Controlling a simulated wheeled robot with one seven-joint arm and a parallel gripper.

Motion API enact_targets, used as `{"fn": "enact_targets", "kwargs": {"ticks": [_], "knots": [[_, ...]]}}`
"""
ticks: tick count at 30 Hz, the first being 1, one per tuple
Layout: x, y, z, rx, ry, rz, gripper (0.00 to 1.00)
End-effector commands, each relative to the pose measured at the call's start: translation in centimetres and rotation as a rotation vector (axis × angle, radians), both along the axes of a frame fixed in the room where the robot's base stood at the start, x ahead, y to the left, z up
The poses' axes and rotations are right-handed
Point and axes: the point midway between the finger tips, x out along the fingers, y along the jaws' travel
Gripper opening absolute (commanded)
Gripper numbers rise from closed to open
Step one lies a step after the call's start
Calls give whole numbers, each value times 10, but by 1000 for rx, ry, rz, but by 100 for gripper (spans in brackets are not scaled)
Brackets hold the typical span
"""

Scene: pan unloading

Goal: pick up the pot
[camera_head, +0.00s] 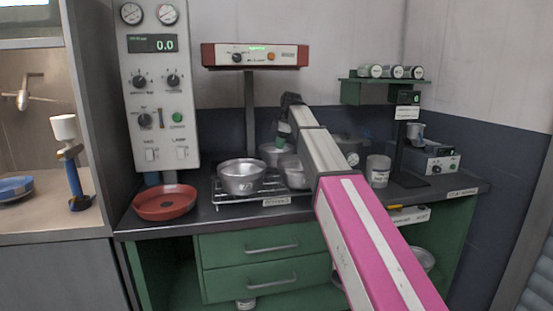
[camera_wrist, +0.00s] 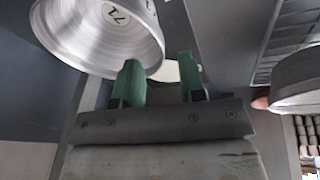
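Several silver metal pots stand close together on a wire rack on the counter. The front one (camera_head: 242,178) is fully visible. A second pot (camera_head: 294,174) is partly hidden by my arm, and another (camera_head: 270,152) stands behind. My gripper (camera_head: 283,132) is above the rear pots, mostly hidden by my arm. In the wrist view my gripper (camera_wrist: 161,72) has its two green fingers apart. A pot marked 71 (camera_wrist: 75,35) lies at upper left, its edge overlapped by the left finger; contact cannot be told. Another metal pot (camera_wrist: 302,85) shows at the right edge.
A red dish (camera_head: 165,204) sits left of the wire rack (camera_head: 235,201). A post under the red-fronted control box (camera_head: 255,56) rises behind the pots. Green drawers (camera_head: 255,243) are below.

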Motion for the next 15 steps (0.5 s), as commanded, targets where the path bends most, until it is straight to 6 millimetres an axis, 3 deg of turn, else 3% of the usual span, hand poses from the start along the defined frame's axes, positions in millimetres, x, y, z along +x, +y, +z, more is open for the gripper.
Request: {"fn": "enact_targets", "kwargs": {"ticks": [8, 15], "knots": [[3, 6, -20, 0, 0, 0, 37], [9, 16, -50, -1, 1, -1, 37]]}}
